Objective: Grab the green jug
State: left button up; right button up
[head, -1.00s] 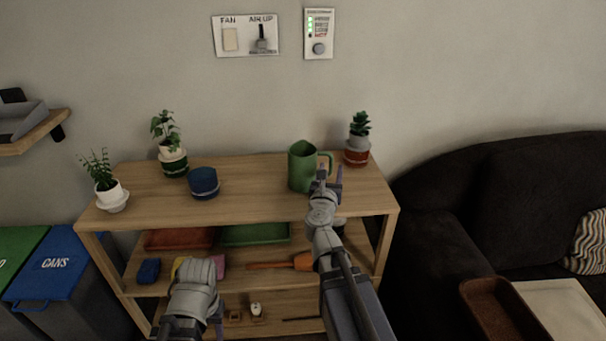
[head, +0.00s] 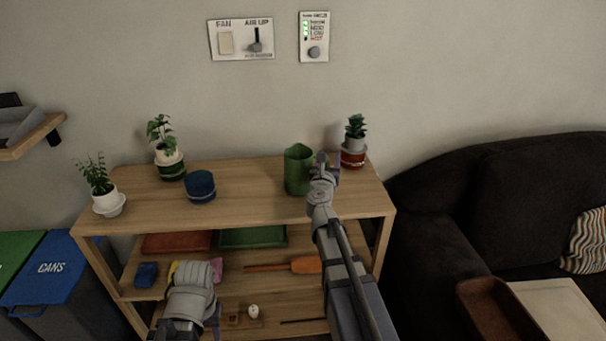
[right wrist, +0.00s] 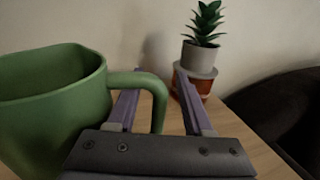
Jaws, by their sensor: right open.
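The green jug (head: 298,170) stands upright near the right end of the shelf unit's wooden top. In the right wrist view, the jug (right wrist: 45,110) fills the left side and its handle points right. My right gripper (head: 328,160) is at the jug's right side. It is open, and in the right wrist view the handle's outer part shows between the fingers (right wrist: 158,95). Whether the fingers touch the handle, I cannot tell. In the head view the gripper hides the handle. My left gripper (head: 214,316) is low, in front of the lower shelves, its jaws mostly hidden.
A succulent in a grey and red-brown pot (head: 353,150) stands just right of the jug and behind my right gripper. A blue pot (head: 201,187) and two potted plants stand further left. A dark sofa (head: 450,200) is right of the shelf unit.

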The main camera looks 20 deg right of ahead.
jog(key=shift+s, duration=0.1)
jog(key=shift+c, duration=0.3)
grip_shut()
dwell(0.9)
